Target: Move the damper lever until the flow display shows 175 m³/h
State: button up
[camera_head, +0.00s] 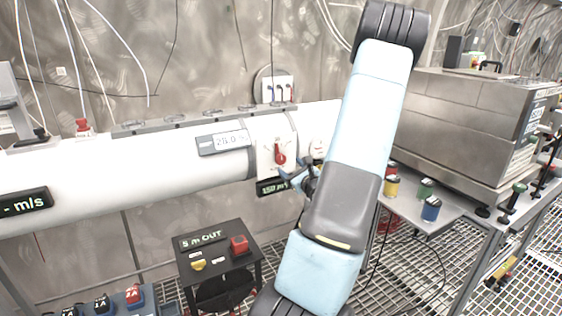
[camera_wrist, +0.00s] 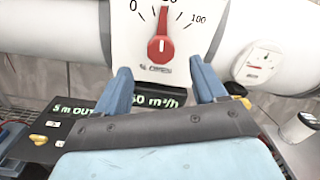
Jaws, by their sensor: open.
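The red damper lever (camera_wrist: 161,46) is on a white scale plate (camera_wrist: 190,50) marked 0 to 100 on the pale pipe. It points nearly straight up, near the middle mark. It also shows in the head view (camera_head: 280,154). The flow display (camera_head: 272,187) hangs below the plate; its small green digits look like 150 m³/h. In the wrist view the left finger hides part of the display (camera_wrist: 158,100), leaving "50 m³/h" readable. My gripper (camera_wrist: 164,82) is open and empty, its blue fingers below the lever and apart from it. In the head view my gripper (camera_head: 303,180) is partly hidden by my arm.
A grey display (camera_head: 223,142) sits on the pipe, left of the lever. A round white gauge (camera_wrist: 260,62) is right of the plate. A dark box with buttons (camera_head: 216,262) stands below. A bench (camera_head: 425,208) with coloured jars is at right.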

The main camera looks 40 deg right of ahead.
aim_at(282, 160)
jog(key=x, duration=0.8)
jog(key=c, duration=1)
jog(key=shift+m, duration=0.6)
jog(key=o, duration=1)
jog(key=shift+s, duration=0.1)
